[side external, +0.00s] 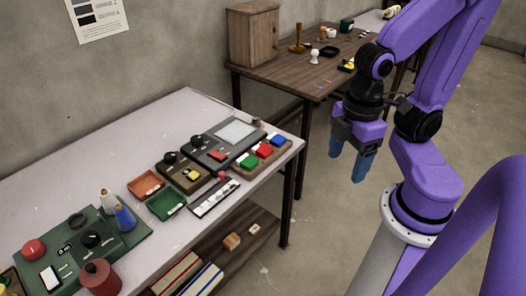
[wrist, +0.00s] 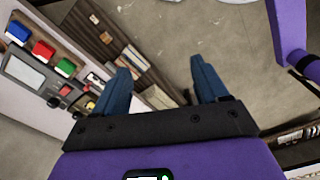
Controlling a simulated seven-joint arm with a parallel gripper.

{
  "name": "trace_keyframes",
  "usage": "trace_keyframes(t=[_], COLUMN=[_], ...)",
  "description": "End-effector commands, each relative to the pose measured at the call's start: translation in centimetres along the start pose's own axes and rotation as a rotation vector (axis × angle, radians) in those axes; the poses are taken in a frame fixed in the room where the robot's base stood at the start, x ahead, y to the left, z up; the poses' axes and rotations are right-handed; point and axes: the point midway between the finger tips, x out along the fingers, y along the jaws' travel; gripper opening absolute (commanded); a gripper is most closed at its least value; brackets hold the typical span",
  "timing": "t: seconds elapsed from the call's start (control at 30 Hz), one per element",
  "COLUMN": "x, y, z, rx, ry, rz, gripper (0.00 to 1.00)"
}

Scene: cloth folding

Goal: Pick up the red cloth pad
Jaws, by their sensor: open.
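The red cloth pad (side external: 264,150) sits between a green pad (side external: 249,162) and a blue pad (side external: 278,140) in a holder near the right end of the pale table. It also shows in the wrist view (wrist: 42,50), at the upper left, with blue above and green below it. My gripper (side external: 349,156) hangs in the air to the right of the table, beyond its edge and apart from the pads. Its two blue fingers are spread with nothing between them, as the wrist view shows (wrist: 160,70).
The pale table (side external: 110,152) also carries a grey-screened device (side external: 235,131), an orange tray (side external: 145,185), a green tray (side external: 166,204) and a green control panel (side external: 128,236). A wooden desk (side external: 275,80) stands behind. The floor beneath my gripper is clear.

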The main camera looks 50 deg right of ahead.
Motion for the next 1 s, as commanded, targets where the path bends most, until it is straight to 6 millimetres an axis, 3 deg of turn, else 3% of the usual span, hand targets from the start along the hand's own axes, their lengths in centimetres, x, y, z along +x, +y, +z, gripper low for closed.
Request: trace_keyframes(t=[0.37,0.67,0.8,1.0], x=[0.9,7.3,10.8,15.7], y=[-0.2,-0.2,0.9,4.0], z=[-1.0,-6.8,-8.9,-10.3], rx=[0.043,0.38,0.573,0.846], ry=[0.01,0.108,0.167,0.259], rz=[-0.018,-0.093,-0.09,-0.031], gripper=[0.72,0.72,0.72,0.72])
